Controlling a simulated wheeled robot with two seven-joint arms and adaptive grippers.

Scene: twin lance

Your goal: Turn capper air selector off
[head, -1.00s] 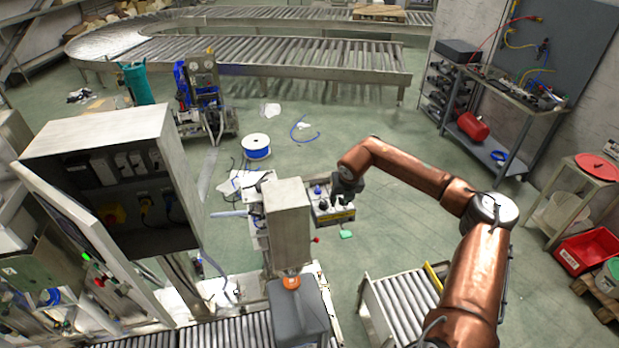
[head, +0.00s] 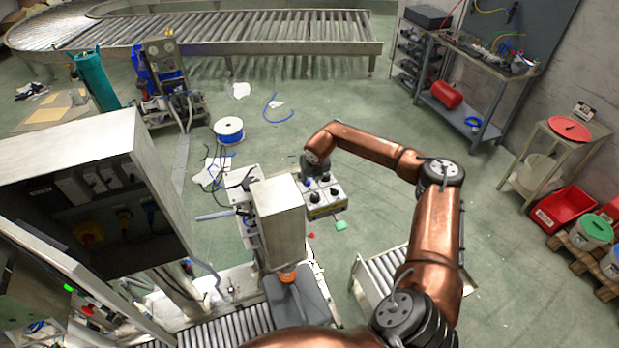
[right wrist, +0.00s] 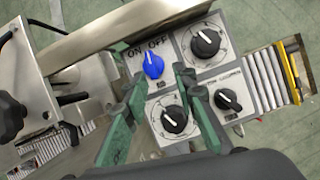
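The selector box (head: 326,198) is a grey panel with several knobs, beside the steel column in the head view. In the right wrist view, a blue knob (right wrist: 153,66) with a white pointer line sits under the words ON and OFF. Its line points up toward the labels; I cannot tell exactly which one. My right gripper (head: 314,168) is over the box's back left part. In the right wrist view its green fingers (right wrist: 160,80) are apart and empty, with the blue knob between and just beyond the tips; no contact shows. My left gripper is not in view.
Black knobs (right wrist: 205,43) sit close around the blue one. The steel column (head: 278,215) stands just left of the box. A short roller conveyor (head: 385,275) lies below my right arm. An open electrical cabinet (head: 95,190) stands at left.

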